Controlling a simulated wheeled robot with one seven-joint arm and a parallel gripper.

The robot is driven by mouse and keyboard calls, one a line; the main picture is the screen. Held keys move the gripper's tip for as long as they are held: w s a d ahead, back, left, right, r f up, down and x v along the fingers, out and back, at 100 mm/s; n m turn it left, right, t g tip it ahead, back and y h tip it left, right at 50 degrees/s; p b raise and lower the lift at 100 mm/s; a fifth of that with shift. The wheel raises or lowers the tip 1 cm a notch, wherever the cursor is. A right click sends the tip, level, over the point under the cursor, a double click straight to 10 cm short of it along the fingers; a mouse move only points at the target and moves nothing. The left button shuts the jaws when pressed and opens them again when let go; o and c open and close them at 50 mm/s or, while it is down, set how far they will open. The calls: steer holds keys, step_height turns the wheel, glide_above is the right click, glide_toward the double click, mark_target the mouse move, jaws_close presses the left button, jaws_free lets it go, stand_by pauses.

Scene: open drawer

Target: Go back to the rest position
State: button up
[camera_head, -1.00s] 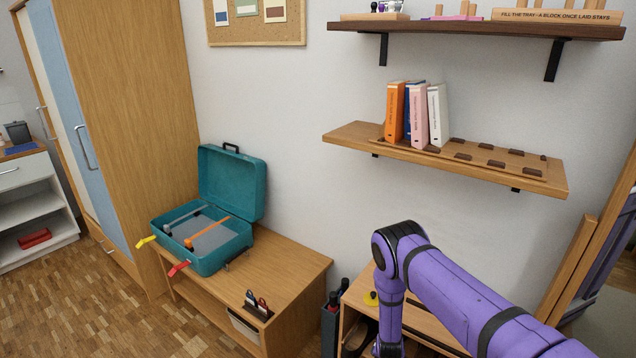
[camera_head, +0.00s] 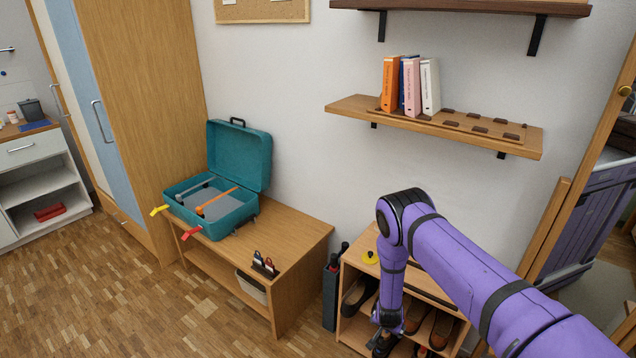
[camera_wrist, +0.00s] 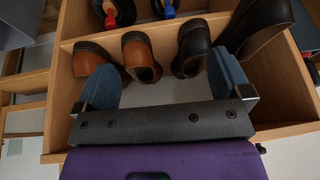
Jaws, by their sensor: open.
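My gripper (camera_wrist: 165,85) shows in the wrist view with its two blue fingers wide apart and nothing between them. It faces a wooden shoe rack (camera_wrist: 65,75) holding brown shoes (camera_wrist: 142,55) and black shoes (camera_wrist: 193,45). The fingertips overlap the shoes in the picture; I cannot tell whether they touch. In the head view my purple arm reaches down in front of the shoe rack (camera_head: 350,258), and the gripper's end (camera_head: 385,335) is low there, small and partly hidden.
A bench (camera_head: 300,235) carries an open teal case (camera_head: 240,155) with tools. A dark umbrella bin (camera_head: 330,295) stands between bench and rack. A wall shelf (camera_head: 470,130) with binders hangs above. A mirror (camera_head: 600,210) stands at right. The floor at left (camera_head: 120,310) is clear.

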steer(key=w+a+r+y, duration=0.1)
steer(key=w+r, duration=0.3)
steer(key=r, duration=1)
steer(key=w+a+r+y, duration=0.1)
steer(key=w+r, duration=0.3)
steer(key=r, duration=1)
steer(key=s+d+r+n, duration=0.1)
steer(key=s+r, duration=0.2)
steer(key=r, duration=1.1)
steer(key=s+d+r+n, duration=0.1)
steer(key=s+r, duration=0.1)
steer(key=r, duration=1.1)
steer(key=s+d+r+n, duration=0.2)
steer(key=s+d+r, duration=0.1)
steer(key=s+r, duration=1.4)
steer(key=s+d+r+n, duration=0.1)
steer(key=s+r, duration=0.2)
steer(key=s, duration=0.8)
steer(key=s+d+r+n+t, duration=0.1)
steer(key=s+d+r, duration=0.1)
steer(key=s, duration=1)
steer(key=shift+s+r, duration=0.15)
steer(key=shift+r, duration=0.5)
